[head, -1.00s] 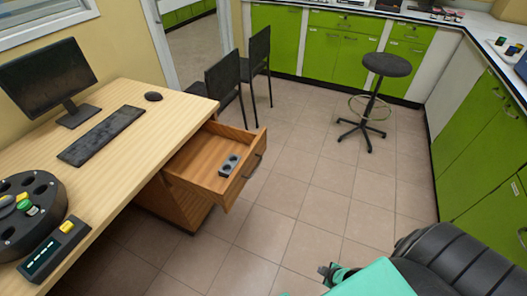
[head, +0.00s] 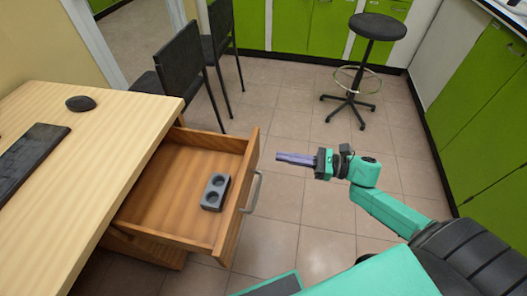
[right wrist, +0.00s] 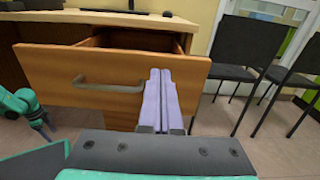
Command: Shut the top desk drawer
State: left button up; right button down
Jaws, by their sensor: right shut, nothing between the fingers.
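The top desk drawer (head: 165,215) stands pulled out from the wooden desk (head: 95,165). A grey block with two round hollows (head: 215,191) lies inside it. The drawer's front panel, with a metal bar handle (head: 255,192), faces my right gripper (head: 279,157). That gripper is shut and empty, a little apart from the front panel in the head view. In the right wrist view its fingers (right wrist: 162,90) point at the drawer front (right wrist: 60,75), to the right of the handle (right wrist: 108,86). Whether the fingertips touch the panel cannot be told there.
Two black chairs (head: 184,85) stand behind the drawer. A round black stool (head: 377,27) stands farther back on the tiled floor. Green cabinets (head: 470,100) line the back and right. The floor in front of the drawer is clear.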

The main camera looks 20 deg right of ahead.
aim_at(252, 152)
jog(key=x, duration=0.6)
jog(key=shift+r, duration=0.1)
jog(key=shift+w+a, duration=0.15)
jog(key=shift+a, duration=0.05)
pick_arm(q)
jog(key=shift+s+a, duration=0.15)
jog(key=shift+s, duration=0.5)
